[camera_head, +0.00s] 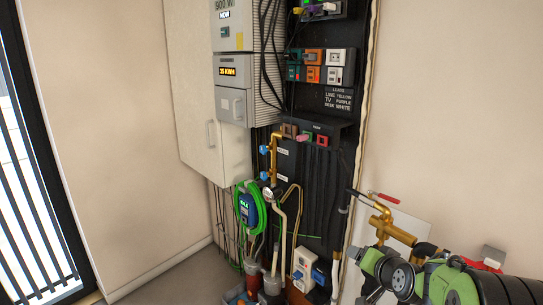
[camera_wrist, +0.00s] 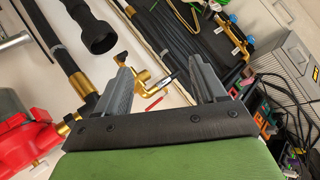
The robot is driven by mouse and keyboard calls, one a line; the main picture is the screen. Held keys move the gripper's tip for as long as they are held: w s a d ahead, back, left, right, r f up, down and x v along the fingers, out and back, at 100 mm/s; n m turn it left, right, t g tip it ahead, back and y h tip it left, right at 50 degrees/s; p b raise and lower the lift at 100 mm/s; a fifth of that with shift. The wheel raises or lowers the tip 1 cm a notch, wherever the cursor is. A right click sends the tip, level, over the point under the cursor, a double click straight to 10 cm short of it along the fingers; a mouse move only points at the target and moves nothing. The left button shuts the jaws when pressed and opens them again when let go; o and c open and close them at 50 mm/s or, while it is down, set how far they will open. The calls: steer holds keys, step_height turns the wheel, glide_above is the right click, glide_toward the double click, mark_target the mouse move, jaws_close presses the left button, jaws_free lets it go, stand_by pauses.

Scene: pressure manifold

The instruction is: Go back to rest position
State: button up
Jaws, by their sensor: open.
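My gripper (camera_wrist: 160,68) shows in the wrist view with its two grey fingers spread wide and nothing held between them. Beyond the fingers, a brass valve (camera_wrist: 143,77) with a red lever shows in the gap, apart from them as far as I can tell. In the head view, my green and black arm fills the lower right corner. The brass valve (camera_head: 381,222) with its red lever stands just behind and above the arm there. My fingertips cannot be made out clearly in the head view.
A tall black panel (camera_head: 343,110) carries sockets, cables and pipes. A pale cabinet (camera_head: 195,120) and grey electrical boxes (camera_head: 231,72) stand left of it. A green hose coil (camera_head: 239,225) hangs low. A red fitting (camera_wrist: 25,137) is close at left in the wrist view.

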steer(key=s+a+r+n+g, duration=0.2)
steer(key=s+a+r, duration=0.15)
steer(key=s, duration=0.45)
steer(key=s+a+r+n+g, duration=0.15)
steer(key=s+a, duration=0.25)
steer(key=s, duration=0.4)
steer(key=s+a+f+n+g, duration=0.1)
steer(key=s+n+g, duration=0.1)
steer(key=s, duration=1.4)
steer(key=shift+s+f+n+h, duration=0.2)
steer(key=shift+f+n+h, duration=0.1)
steer(key=shift+n+h, duration=0.15)
steer(key=shift+g, duration=0.25)
